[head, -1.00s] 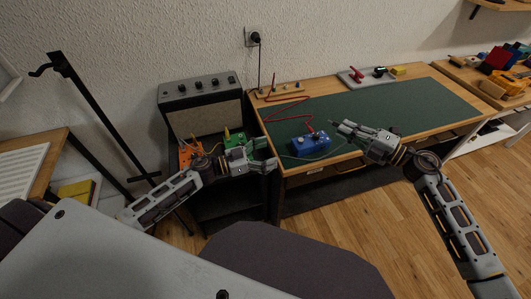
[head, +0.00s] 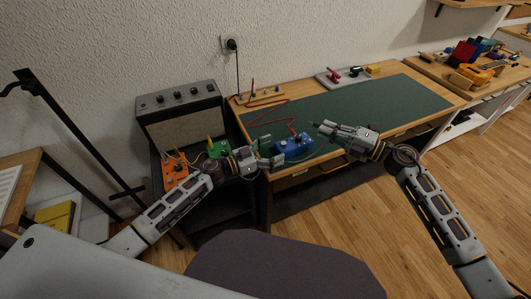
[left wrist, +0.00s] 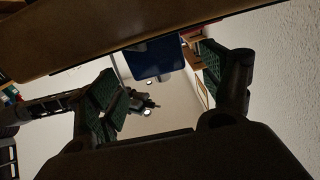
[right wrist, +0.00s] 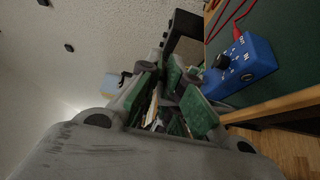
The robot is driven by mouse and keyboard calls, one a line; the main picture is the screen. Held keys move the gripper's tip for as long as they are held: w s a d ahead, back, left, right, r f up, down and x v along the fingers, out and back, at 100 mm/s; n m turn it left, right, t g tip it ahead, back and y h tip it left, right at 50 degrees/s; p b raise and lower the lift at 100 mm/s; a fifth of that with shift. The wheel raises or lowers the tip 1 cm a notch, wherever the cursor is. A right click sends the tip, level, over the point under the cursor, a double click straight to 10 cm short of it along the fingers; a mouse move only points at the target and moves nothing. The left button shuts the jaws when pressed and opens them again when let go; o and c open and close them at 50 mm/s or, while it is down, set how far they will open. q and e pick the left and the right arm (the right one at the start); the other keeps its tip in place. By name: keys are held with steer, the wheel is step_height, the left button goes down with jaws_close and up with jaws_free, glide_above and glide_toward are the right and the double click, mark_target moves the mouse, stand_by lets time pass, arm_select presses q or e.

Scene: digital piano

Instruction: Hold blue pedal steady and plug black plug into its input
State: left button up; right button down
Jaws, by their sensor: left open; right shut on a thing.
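The blue pedal (head: 293,146) lies near the front left edge of the green mat, with a red cable plugged into it. In the right wrist view the pedal (right wrist: 245,68) shows its knobs and white lettering. My left gripper (head: 271,153) is open just left of the pedal. In the left wrist view the pedal (left wrist: 155,62) shows beyond and between the spread fingers. My right gripper (head: 322,128) is shut on the black plug, right of and apart from the pedal. The plug's dark tip (head: 315,123) points left; its body is mostly hidden by the fingers.
The green mat (head: 370,105) covers a wooden desk and is mostly clear. An orange pedal (head: 174,168) and a green pedal (head: 218,149) stand before a grey amplifier (head: 180,112) at left. A board with small items (head: 342,76) lies at the back.

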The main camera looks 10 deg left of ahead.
mark_target(278, 148)
arm_select(q)
steer(key=shift+x, duration=1.5)
steer(key=shift+c, duration=0.2)
steer(key=c, duration=1.4)
steer(key=shift+o, duration=0.2)
